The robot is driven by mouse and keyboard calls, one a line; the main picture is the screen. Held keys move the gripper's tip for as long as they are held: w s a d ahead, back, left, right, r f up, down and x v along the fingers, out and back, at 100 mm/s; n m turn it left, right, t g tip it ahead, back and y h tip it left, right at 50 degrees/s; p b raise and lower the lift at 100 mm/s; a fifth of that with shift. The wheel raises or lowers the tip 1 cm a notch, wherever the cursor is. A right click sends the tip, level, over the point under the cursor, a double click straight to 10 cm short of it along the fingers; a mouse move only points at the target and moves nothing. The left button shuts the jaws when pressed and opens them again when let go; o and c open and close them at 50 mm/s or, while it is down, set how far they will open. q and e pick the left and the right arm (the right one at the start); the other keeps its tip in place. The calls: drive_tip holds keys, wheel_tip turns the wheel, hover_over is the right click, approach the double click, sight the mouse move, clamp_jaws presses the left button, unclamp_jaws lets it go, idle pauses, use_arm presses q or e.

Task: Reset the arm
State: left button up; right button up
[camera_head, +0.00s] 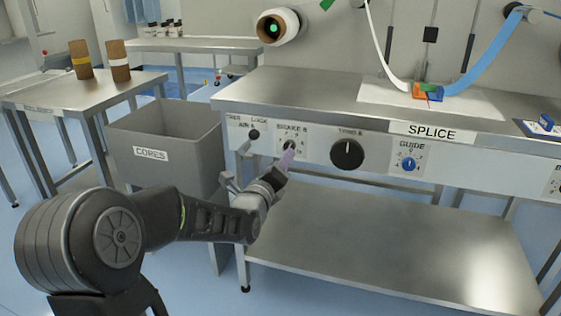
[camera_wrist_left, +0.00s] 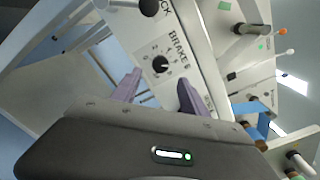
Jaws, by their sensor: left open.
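My left arm comes in from the lower left in the head view and reaches to the front panel of the steel table. My left gripper (camera_head: 287,157) is just in front of the small black brake knob (camera_head: 289,145) on that panel. In the left wrist view, the two purple fingers of my left gripper (camera_wrist_left: 158,88) stand apart with nothing between them. The brake knob, also seen there (camera_wrist_left: 160,64), lies beyond the fingertips, with a gap that I cannot measure. My right gripper is in neither view.
The panel also carries a small black knob (camera_head: 254,134), a large black tension knob (camera_head: 347,153) and a blue guide knob (camera_head: 409,163). A grey cores bin (camera_head: 165,153) stands left of the table. A lower steel shelf (camera_head: 390,236) lies bare beneath.

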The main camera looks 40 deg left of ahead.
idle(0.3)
use_arm(q)
drive_tip(key=s+d+f+n+g+h, duration=0.1)
drive_tip(key=d+f+n+g+h, duration=0.15)
drive_tip(key=d+f+n, duration=0.6)
drive_tip(key=s+d+f+n+g+h, duration=0.25)
drive_tip(key=d+f+n, duration=0.2)
drive_tip(key=f, duration=0.65)
drive_tip(key=s+d+f+n+g+h, duration=0.1)
drive_tip(key=d+f+n+g, duration=0.2)
drive_tip(key=d+f+n, duration=0.45)
drive_tip(key=s+d+f+n+g+h, duration=0.2)
drive_tip(key=s+d+f+g, duration=0.2)
drive_tip(key=s+d+f, duration=0.65)
drive_tip(key=s+d+f+n+g+h, duration=0.2)
drive_tip(key=s+d+f+g, duration=0.2)
drive_tip(key=s+d+f, duration=0.55)
drive_tip(key=s+r+p, duration=0.2)
drive_tip(key=r+p, duration=1)
drive_tip(key=p, duration=0.1)
drive_tip(key=s+a+r+p, duration=0.1)
drive_tip(key=s+r+p, duration=0.2)
drive_tip(key=r+p, duration=1)
drive_tip(key=shift+a+r+p, duration=0.15)
drive_tip(key=shift+r+p, duration=0.15)
drive_tip(key=shift+p, duration=0.3)
